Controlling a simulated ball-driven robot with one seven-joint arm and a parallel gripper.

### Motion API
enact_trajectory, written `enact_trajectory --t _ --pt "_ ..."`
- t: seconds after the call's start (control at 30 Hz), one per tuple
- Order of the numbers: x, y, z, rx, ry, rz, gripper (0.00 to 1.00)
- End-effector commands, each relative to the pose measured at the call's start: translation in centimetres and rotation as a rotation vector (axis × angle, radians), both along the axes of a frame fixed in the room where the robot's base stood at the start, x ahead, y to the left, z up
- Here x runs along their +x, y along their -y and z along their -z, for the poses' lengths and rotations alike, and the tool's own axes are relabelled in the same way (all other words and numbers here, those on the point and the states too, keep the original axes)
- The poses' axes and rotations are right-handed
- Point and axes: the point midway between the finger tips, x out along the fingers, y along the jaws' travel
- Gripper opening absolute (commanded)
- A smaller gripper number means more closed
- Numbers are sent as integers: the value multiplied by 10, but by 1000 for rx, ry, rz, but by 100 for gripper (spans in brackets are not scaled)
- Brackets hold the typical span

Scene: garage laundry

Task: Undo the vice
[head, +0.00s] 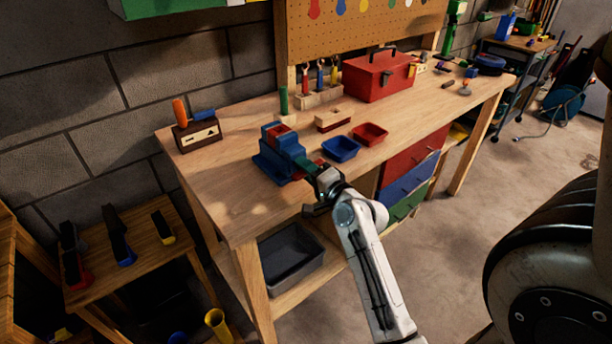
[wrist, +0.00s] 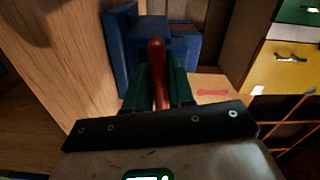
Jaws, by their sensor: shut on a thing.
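The blue vice (head: 277,156) stands on the wooden workbench near its front edge, left of the middle. A red block shows at its top, between its jaws. In the wrist view the vice's blue body (wrist: 128,40) lies just beyond my fingers. My gripper (head: 318,172) is at the front end of the vice, at the bench edge. In the wrist view my gripper (wrist: 158,88) has its two green fingers shut on the red handle (wrist: 156,58) of the vice. The lower part of the handle is partly hidden between the fingers.
A blue tray (head: 341,149) and a red tray (head: 370,134) sit right of the vice. A red toolbox (head: 378,75) stands behind. A wooden block with tools (head: 197,134) is at the left end. Drawers (head: 405,186) are under the bench.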

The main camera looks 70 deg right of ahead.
Motion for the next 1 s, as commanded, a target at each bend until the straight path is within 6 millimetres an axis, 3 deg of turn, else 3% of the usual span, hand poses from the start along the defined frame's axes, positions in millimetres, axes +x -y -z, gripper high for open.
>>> enact_trajectory --t 0.4,1.0 --pt "3 -1 3 -287 -173 -6 0" --pt "3 -1 2 -362 -222 -6 0"
